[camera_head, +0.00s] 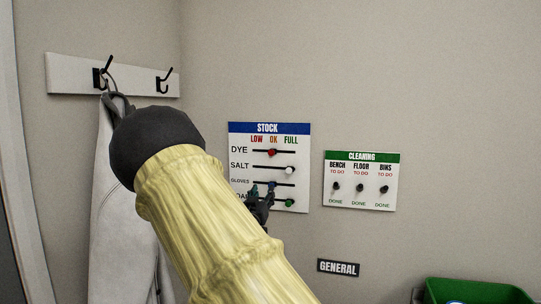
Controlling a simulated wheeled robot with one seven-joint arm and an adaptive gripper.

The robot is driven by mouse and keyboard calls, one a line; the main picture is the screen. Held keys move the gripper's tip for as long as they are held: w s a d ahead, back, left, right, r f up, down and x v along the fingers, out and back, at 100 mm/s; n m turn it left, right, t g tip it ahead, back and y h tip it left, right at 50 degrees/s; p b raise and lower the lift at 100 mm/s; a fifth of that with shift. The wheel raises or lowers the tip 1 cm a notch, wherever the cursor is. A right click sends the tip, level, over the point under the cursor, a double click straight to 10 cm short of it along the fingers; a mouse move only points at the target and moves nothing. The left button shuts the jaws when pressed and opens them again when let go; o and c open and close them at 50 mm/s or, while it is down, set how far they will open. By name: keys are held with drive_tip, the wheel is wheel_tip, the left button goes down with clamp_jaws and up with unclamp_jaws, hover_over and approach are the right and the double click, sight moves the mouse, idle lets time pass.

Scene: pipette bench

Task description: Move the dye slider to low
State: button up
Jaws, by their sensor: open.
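The STOCK board (240,134) hangs on the wall, with columns headed LOW, OK and FULL from left to right. The red dye slider (272,152) sits on the top track, under OK. My gripper (263,197) is dark and small in the view, in front of the board's lower rows, below the dye slider. It is open, and I see nothing in it.
Below dye, the white salt slider (290,169) stands under FULL, a dark gloves slider (271,184) near the middle and a green slider (289,202) to the right. A CLEANING board (362,182) hangs to the right. A coat (110,220) hangs left.

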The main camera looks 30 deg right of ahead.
drive_tip(key=m+h, duration=0.1)
drive_tip(key=h, duration=0.1)
approach(271, 153)
drive_tip(key=a, duration=0.1)
drive_tip(key=shift+m, duration=0.3)
drive_tip(key=p+x, duration=0.4)
drive_tip(key=x, duration=0.6)
drive_tip(key=shift+s+d+f, duration=0.15)
drive_tip(key=shift+d, duration=0.1)
drive_tip(key=shift+c, duration=0.4)
clamp_jaws()
